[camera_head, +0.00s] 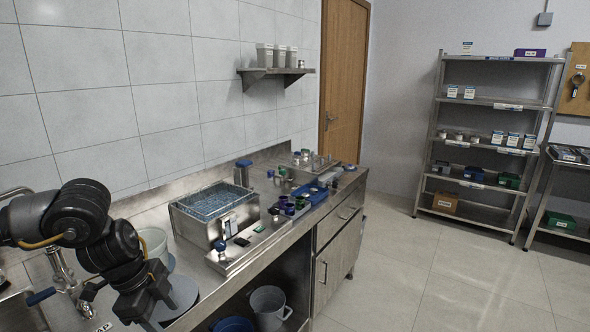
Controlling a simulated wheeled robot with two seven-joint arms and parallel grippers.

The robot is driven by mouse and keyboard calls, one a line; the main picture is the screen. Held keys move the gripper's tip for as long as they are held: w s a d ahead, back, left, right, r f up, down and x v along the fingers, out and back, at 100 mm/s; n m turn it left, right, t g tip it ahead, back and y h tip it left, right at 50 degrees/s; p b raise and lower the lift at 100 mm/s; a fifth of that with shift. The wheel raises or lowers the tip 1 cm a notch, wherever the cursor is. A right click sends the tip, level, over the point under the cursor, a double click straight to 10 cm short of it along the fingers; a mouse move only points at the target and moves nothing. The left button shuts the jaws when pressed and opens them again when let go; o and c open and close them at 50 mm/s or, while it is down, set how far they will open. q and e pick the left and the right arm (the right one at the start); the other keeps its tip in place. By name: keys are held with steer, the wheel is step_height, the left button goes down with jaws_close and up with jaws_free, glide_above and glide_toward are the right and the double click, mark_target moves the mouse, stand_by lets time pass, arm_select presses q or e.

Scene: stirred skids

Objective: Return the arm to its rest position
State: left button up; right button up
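My black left arm (84,215) comes in from the left edge and bends down over the near end of the steel counter (275,250). Its gripper (146,312) points down at the bottom of the picture, above or beside a round grey disc (182,297). The fingertips are too dark and too close to the bottom edge to tell whether they are open or shut, and I see nothing clearly held. My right arm and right gripper are not in view.
A white bucket (153,241) stands close behind the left arm. A steel tank with a blue mesh basket (213,202) and several small jars stand farther along the counter. Shelves (490,103) stand at the back right. The floor (430,272) on the right is clear.

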arm_select(q)
steer(key=s+d+f+t+h, duration=0.2)
steer(key=d+h, duration=0.1)
steer(key=d, duration=0.6)
steer(key=s+d+f+t+h, duration=0.1)
steer(key=d+t+h, duration=0.15)
steer(key=d, duration=0.65)
steer(key=s+d+f+t+h, duration=0.2)
steer(key=d+h, duration=0.2)
steer(key=d, duration=0.5)
steer(key=s+a+f+n+t+y, duration=0.2)
steer(key=s+a+f+n+y, duration=0.2)
steer(key=a+f+n+y, duration=0.6)
steer(key=s+a+f+n+g+y, duration=0.1)
steer(key=s+a+f+n+g, duration=0.2)
steer(key=s+a+f, duration=0.35)
steer(key=s+a+f+n+g+y, duration=0.1)
steer(key=s+a+f+n+g, duration=0.25)
steer(key=s+a, duration=0.6)
step_height(320, 180, down, 28)
steer(key=s+m+g, duration=0.1)
steer(key=s, duration=0.1)
steer(key=s+a+f+g, duration=0.1)
steer(key=s+a+f, duration=0.1)
steer(key=s+f, duration=1.2)
steer(key=shift+s+a, duration=0.15)
steer(key=shift+s, duration=0.9)
